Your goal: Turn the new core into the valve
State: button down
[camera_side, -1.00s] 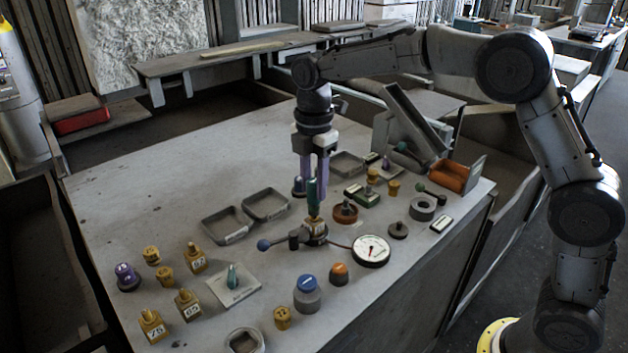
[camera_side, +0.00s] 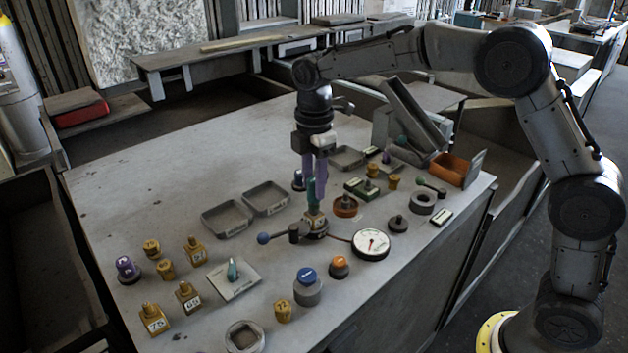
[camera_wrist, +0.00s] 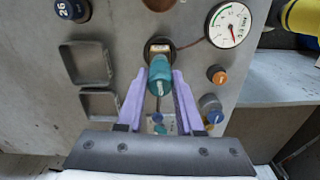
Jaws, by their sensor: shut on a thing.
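My gripper (camera_side: 313,178), with two purple fingers, is shut on a teal-handled tool (camera_side: 311,197). The tool stands upright on top of the small valve body (camera_side: 315,222) in its dark round mount. In the wrist view the teal tool (camera_wrist: 160,78) sits between the fingertips (camera_wrist: 160,82), with the valve's square body (camera_wrist: 158,48) just beyond it. A lever with a blue knob (camera_side: 264,239) sticks out to the left of the mount. The new core is not visible; the tool and valve hide the place where they meet.
A pressure gauge (camera_side: 371,244) joins the mount by a thin line on the right. Two empty trays (camera_side: 228,218) lie at left. Several brass numbered pieces (camera_side: 154,320) stand front left. Knobs and a blue-capped cylinder (camera_side: 307,288) stand in front. The table's back left is clear.

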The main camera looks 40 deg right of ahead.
jog(key=shift+m, duration=0.9)
jog(key=m, duration=0.3)
jog(key=shift+m, duration=0.5)
jog(key=shift+m, duration=2)
jog(key=m, duration=0.4)
